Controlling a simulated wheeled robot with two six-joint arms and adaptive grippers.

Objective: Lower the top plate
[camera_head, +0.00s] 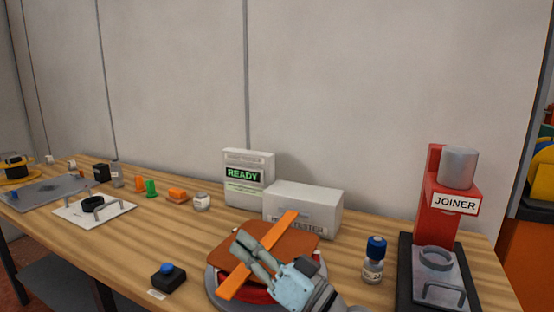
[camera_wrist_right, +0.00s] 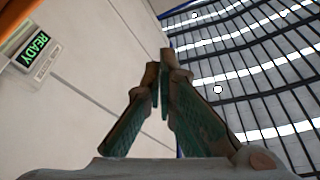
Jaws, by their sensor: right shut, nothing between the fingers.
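The top plate (camera_head: 290,241) is a brown-orange slab with a bright orange bar (camera_head: 285,228) running diagonally across it. It sits over a round grey base (camera_head: 213,283) with red showing beneath the plate. My right gripper (camera_head: 241,247) is shut and empty, over the plate and next to the bar; I cannot tell whether it touches either. In the right wrist view the closed fingers (camera_wrist_right: 160,75) point up, with an orange edge (camera_wrist_right: 18,14) at the top left corner. The gripper and wrist hide part of the plate and base. My left gripper is not in view.
A white tester box (camera_head: 318,207) and a READY display (camera_head: 244,174) stand behind the plate. A blue-capped vial (camera_head: 374,262) and the red joiner (camera_head: 437,225) are at right. A blue-button box (camera_head: 168,277) is at front left. Small parts line the left side.

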